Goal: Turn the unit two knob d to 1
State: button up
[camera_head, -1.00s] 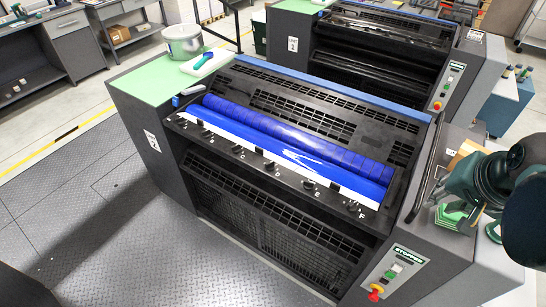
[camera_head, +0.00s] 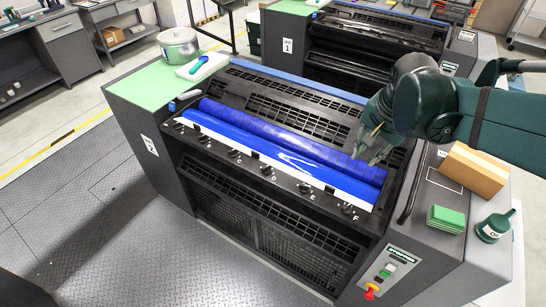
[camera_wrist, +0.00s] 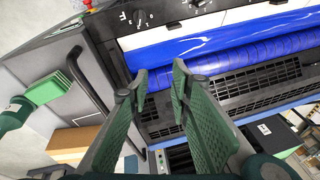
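Unit two is the nearer press, with a "2" label (camera_head: 149,145) on its left side. A row of small black knobs lettered up to F runs along its front ledge. Knob d (camera_head: 267,169) is in the middle of this row, in front of the blue roller; its pointer setting is too small to read. My gripper (camera_head: 372,148) is above the right end of the blue roller, apart from the knobs. In the wrist view its two green fingers (camera_wrist: 160,80) are spread and empty. Knob F (camera_wrist: 139,17) shows there; knob d is out of that view.
A black rail (camera_head: 411,183) stands at the press's right end. Beyond it are a cardboard box (camera_head: 474,170), green pads (camera_head: 445,219) and a green bottle (camera_head: 495,226). A control panel (camera_head: 385,275) is at front right. A pot (camera_head: 178,46) stands back left. Space above the ledge is clear.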

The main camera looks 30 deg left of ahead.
jog(key=a+f+m+g+p, duration=0.15)
jog(key=a+f, duration=0.25)
jog(key=a, duration=1.2)
jog(key=g+h+p, duration=0.1)
jog(key=p, duration=0.2)
send_over(269, 165)
jog(key=shift+m, duration=0.35)
jog(key=f, duration=0.7)
jog(key=shift+w+d+f, duration=0.1)
jog(key=shift+d+f, duration=0.15)
jog(key=shift+a+f, duration=0.15)
jog(key=shift+a, duration=0.1)
jog(key=shift+f, duration=0.1)
jog(key=shift+f, duration=3.8)
grip_shut()
